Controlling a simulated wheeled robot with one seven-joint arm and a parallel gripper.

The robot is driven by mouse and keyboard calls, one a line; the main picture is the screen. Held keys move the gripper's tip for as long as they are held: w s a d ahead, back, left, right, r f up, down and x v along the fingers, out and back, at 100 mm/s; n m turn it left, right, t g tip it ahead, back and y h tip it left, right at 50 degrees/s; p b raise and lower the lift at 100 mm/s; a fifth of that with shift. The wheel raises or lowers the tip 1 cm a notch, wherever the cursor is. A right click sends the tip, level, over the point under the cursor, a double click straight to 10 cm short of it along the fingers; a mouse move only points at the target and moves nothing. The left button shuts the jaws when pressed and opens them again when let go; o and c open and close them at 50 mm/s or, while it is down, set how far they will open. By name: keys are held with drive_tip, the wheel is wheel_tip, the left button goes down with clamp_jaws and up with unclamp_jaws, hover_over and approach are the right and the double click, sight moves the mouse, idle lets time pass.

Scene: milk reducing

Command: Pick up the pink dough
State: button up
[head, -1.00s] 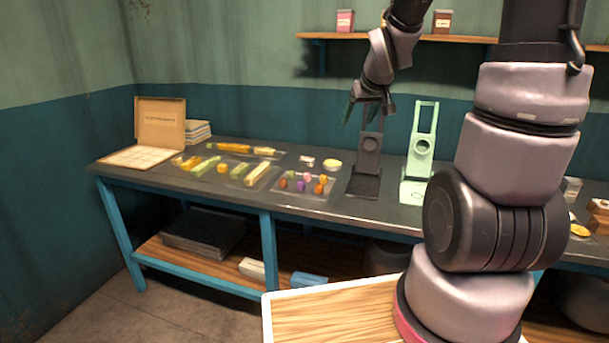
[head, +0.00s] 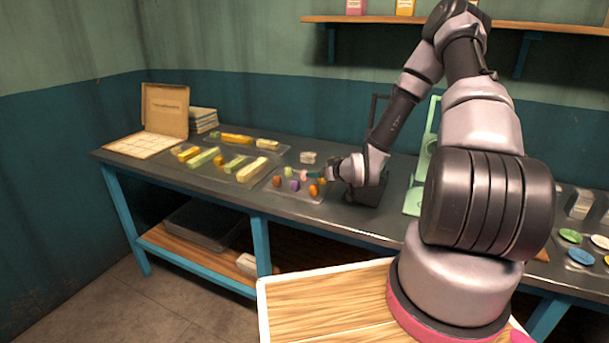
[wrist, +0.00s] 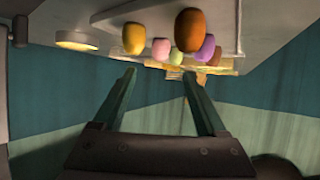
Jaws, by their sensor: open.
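The pink dough (head: 304,174) is a small lump among several coloured dough lumps on a clear tray (head: 303,197) on the bench. In the wrist view, which looks upside down, the pink dough (wrist: 161,48) shows between a yellow-orange lump (wrist: 134,35) and a green lump (wrist: 176,55). My gripper (wrist: 158,72) is open and empty, its two fingers pointing toward the pink dough. In the head view my gripper is low at the tray's right side, its fingertips too small to make out clearly.
A brown-orange lump (wrist: 190,30) and a purple lump (wrist: 206,48) are close by. A dark stand (head: 369,190) is just behind my wrist, with a pale green stand (head: 414,200) to its right. Trays with yellow and green bars (head: 252,169) lie to the left.

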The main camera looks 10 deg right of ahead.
drive_tip(key=x, duration=1.1)
drive_tip(key=shift+c, duration=0.3)
clamp_jaws()
